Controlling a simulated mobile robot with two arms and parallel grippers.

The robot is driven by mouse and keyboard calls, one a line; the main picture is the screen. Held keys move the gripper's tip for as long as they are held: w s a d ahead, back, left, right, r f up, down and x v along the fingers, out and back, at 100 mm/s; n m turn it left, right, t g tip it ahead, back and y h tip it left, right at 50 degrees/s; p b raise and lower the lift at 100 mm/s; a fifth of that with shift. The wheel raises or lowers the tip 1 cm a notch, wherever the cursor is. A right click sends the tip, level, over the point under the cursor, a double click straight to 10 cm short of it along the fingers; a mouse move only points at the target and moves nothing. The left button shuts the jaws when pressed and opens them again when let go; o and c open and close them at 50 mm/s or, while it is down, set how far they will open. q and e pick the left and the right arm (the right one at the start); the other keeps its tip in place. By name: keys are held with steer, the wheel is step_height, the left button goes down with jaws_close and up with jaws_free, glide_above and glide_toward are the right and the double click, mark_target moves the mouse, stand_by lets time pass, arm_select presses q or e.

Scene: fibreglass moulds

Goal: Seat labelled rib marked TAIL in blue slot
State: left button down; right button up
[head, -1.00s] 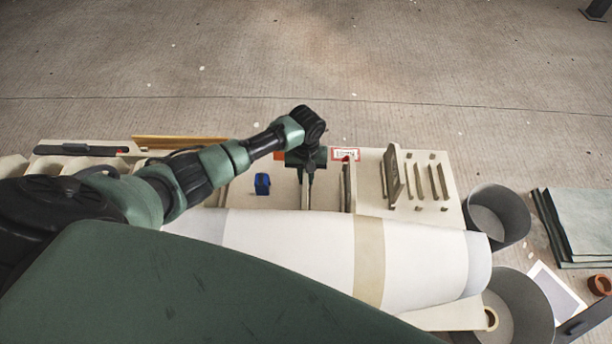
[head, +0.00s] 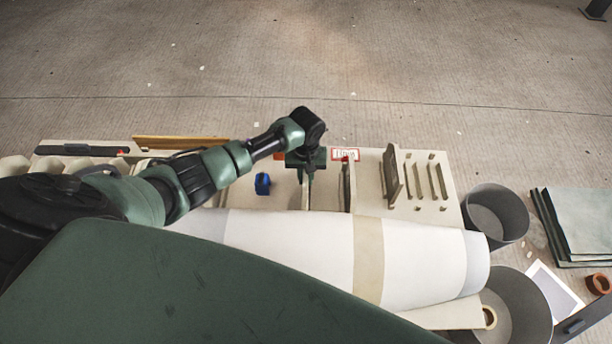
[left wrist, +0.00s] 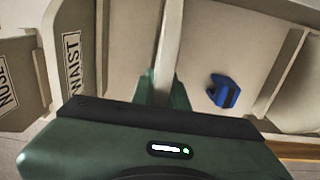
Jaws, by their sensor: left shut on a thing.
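My left gripper (head: 306,166) is over the pale bench and points down. In the left wrist view it is shut on a pale upright rib (left wrist: 170,45), seen edge-on, so no label on it can be read. The rib's lower end is hidden by the gripper, and I cannot tell whether it sits in a slot. Two labelled ribs stand to the left in the wrist view, one marked WAIST (left wrist: 73,62) and one marked NOSE (left wrist: 6,88). No TAIL marking or blue slot can be made out. My right gripper is out of view.
A blue block (head: 262,183) lies on the bench left of the gripper. A red-bordered sign (head: 345,154) is close behind on the right. A rack with upright slats (head: 392,173) is farther right.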

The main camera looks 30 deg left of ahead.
arm_select(q)
steer(key=shift+r, duration=0.1)
steer(key=shift+f+b, duration=1.6)
steer(key=shift+f, duration=0.95)
steer(key=c, duration=1.3)
jaws_free()
step_height(320, 180, up, 8)
steer(key=shift+f+p, duration=0.1)
steer(key=shift+p, duration=0.5)
